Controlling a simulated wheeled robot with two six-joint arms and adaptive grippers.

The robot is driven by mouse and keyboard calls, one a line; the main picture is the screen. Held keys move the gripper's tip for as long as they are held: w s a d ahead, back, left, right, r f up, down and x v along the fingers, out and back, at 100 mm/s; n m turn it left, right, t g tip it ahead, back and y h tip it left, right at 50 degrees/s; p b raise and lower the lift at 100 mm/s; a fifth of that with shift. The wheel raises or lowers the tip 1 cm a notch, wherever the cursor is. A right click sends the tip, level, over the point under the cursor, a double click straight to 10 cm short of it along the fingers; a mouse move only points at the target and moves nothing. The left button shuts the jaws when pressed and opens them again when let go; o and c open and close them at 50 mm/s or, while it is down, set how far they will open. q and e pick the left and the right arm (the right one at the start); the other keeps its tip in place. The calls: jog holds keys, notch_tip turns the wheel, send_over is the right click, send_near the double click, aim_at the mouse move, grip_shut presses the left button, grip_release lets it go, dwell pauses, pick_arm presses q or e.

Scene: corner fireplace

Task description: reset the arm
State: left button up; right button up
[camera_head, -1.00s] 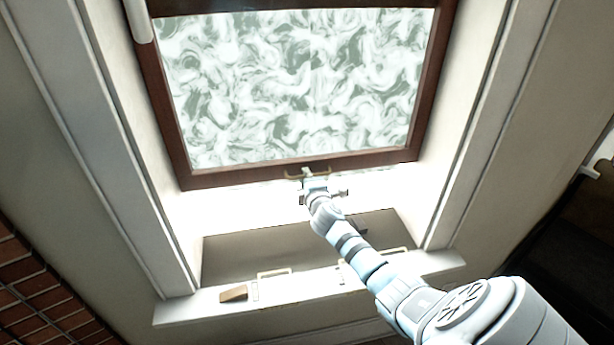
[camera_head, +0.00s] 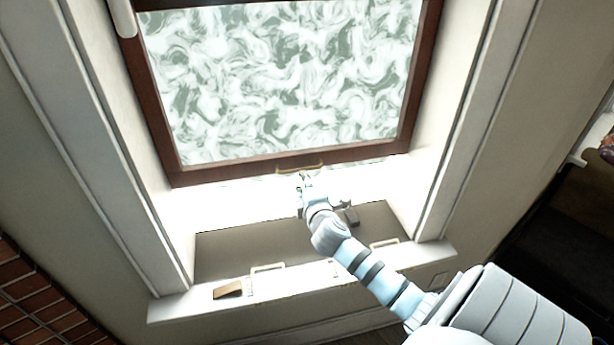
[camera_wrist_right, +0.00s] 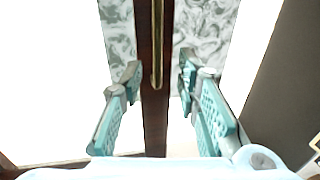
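My right arm reaches in from the lower right in the head view. Its gripper (camera_head: 305,187) is open just below the brass handle (camera_head: 300,168) on the bottom rail of the brown-framed window (camera_head: 285,80). In the right wrist view the two teal fingers of this gripper (camera_wrist_right: 159,76) are spread apart. The handle (camera_wrist_right: 157,42) and the brown rail show between and beyond them, and nothing looks held. Whether the fingers touch the rail is unclear. My left gripper is not in view.
A white sill (camera_head: 310,278) runs below the window, with a small brown block (camera_head: 228,289) and pale handles (camera_head: 267,268) near it. White side walls flank the recess. Brickwork (camera_head: 40,300) lies at lower left. A dark area with furniture (camera_head: 545,235) is at the right.

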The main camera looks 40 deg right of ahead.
jog(key=v, duration=0.4)
jog(key=shift+w, duration=0.1)
jog(key=s+a+f+m+g+y, duration=0.15)
jog(key=s+f, duration=0.35)
jog(key=f, duration=0.5)
jog(key=s+a+f+m+g+y, duration=0.1)
jog(key=s+f+m+g, duration=0.2)
jog(key=f, duration=0.7)
jog(key=s+a+f+m+g+y, duration=0.1)
jog(key=s+f+g, duration=0.1)
jog(key=s+f, duration=0.65)
jog(key=s+a+f+m+g+y, duration=0.1)
jog(key=s+a+f+m+g, duration=0.1)
jog(key=s+a+f, duration=0.2)
jog(key=s+a+f+m+g+y, duration=0.1)
jog(key=s+a+f, duration=0.3)
jog(key=s, duration=0.9)
jog(key=s+a+f+m+g+y, duration=0.1)
jog(key=s+a+f+m+g, duration=0.2)
jog(key=s+f, duration=0.6)
jog(key=shift+a+f+m, duration=0.3)
jog(key=shift+a+m, duration=0.05)
jog(key=shift+a, duration=0.25)
